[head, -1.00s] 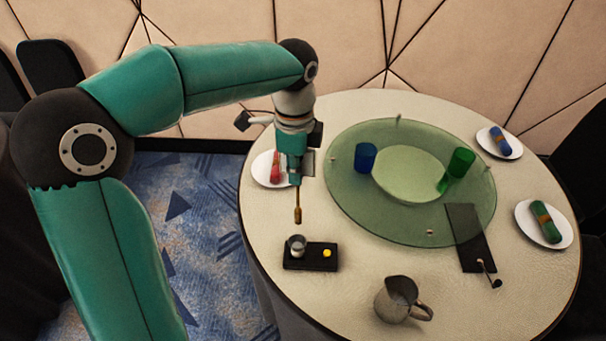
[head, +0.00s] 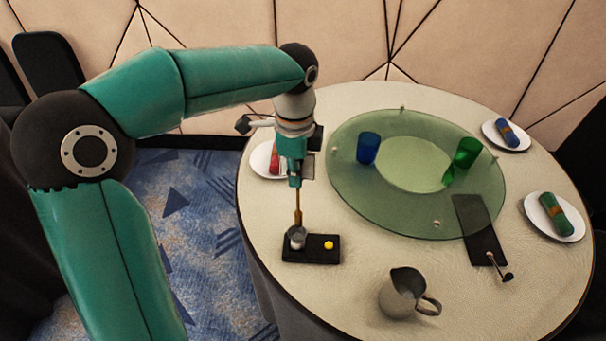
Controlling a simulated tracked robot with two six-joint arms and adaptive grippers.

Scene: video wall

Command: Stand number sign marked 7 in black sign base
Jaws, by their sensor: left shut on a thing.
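My left gripper (head: 295,178) is above the near-left part of the table, pointing down. It is shut on the number sign, whose thin brass stem (head: 298,208) hangs straight down. The number 7 cannot be read from here. The black sign base (head: 325,256) lies flat below, with a small metal cup (head: 297,243) at its left and a yellow dot at its right. The stem's lower end meets the cup's mouth in the picture; whether it is inside cannot be told. My right gripper is not in view.
A green glass turntable (head: 350,205) with a blue glass (head: 368,148) and a green glass (head: 466,153) fills the table's middle. A metal jug (head: 402,292) stands to the right of the base. White plates with rolled napkins lie around the edge.

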